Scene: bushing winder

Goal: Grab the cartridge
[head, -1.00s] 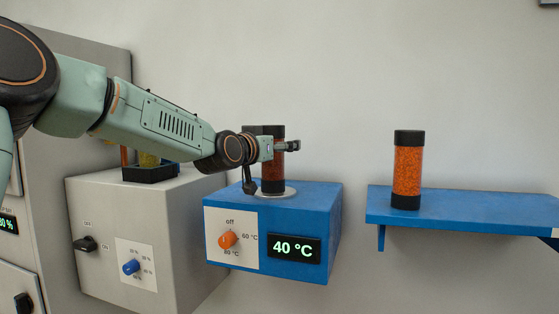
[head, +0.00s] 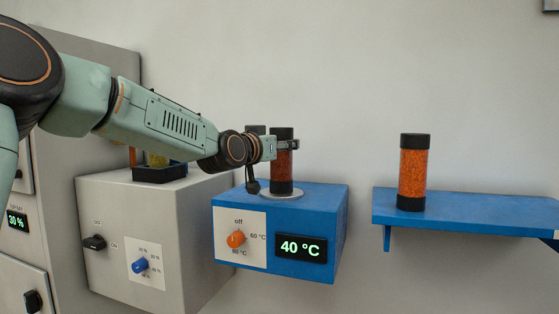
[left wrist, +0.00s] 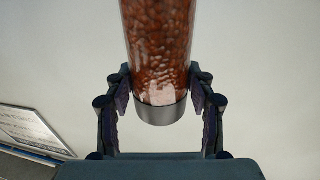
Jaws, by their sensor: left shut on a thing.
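A dark red-brown cartridge (head: 282,173) with black end caps stands upright on the round plate (head: 281,194) on top of the blue heater box (head: 322,207). My left gripper (head: 285,145) is shut on the upper part of this cartridge. In the left wrist view, the gripper's fingers (left wrist: 165,98) are on both sides of the cartridge (left wrist: 158,40), near one end cap; reddish beads show through its clear wall. A second cartridge (head: 412,172), orange with black caps, stands upright on the blue shelf (head: 470,208) at the right. My right gripper is not in view.
The heater box has an orange knob (head: 236,239) and a display (head: 301,248) reading 40 °C. A grey box (head: 105,205) with a black tray (head: 160,174) stands to its left. The wall space above the heater and shelf is clear.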

